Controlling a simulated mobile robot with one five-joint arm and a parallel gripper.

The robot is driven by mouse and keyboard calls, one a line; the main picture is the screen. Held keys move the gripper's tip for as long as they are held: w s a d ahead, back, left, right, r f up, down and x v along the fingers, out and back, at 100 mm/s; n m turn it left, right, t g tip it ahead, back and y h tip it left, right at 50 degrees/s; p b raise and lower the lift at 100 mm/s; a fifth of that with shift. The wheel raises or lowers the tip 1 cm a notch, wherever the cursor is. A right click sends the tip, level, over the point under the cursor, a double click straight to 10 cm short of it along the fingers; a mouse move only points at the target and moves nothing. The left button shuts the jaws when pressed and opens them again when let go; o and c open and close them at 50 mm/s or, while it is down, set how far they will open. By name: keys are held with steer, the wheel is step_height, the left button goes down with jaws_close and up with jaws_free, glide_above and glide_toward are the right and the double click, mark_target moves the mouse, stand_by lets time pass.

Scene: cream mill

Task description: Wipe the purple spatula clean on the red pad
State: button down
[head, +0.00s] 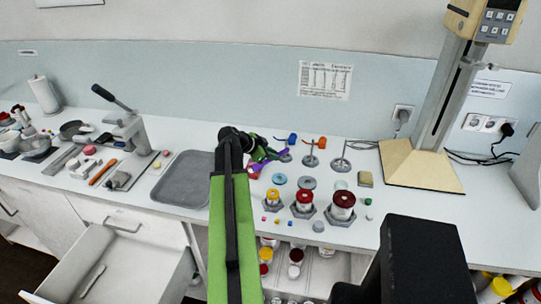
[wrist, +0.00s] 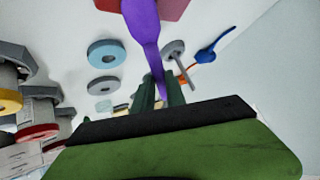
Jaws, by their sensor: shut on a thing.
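The purple spatula (wrist: 145,28) is in my gripper (wrist: 160,95), whose two dark green fingers are shut on its narrow handle. Its wider part reaches toward the top edge of the wrist view. The red pad (wrist: 172,7) shows at the top of that view, beside and partly behind the spatula. I cannot tell whether they touch. In the head view the purple spatula (head: 270,155) lies by my gripper (head: 265,148), beyond my green arm. A part of the red pad (head: 254,171) shows just right of the arm; the rest is hidden.
A grey tray (head: 162,198) lies left of my arm. Jars on hexagonal bases, including a dark red one (head: 343,200), stand at right. Blue ring (head: 279,179) and upright rod stands (head: 310,158) are near the gripper. A tall column machine (head: 440,100) stands farther right.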

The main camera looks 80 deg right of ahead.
steer(key=shift+s+d, duration=0.1)
steer(key=shift+s, duration=0.05)
steer(key=shift+w+a, duration=0.45)
steer(key=shift+w, duration=0.25)
steer(key=shift+s+d, duration=0.1)
steer(key=shift+s, duration=0.05)
steer(key=shift+s+d, duration=0.35)
steer(key=shift+s, duration=0.2)
steer(key=shift+w, duration=0.1)
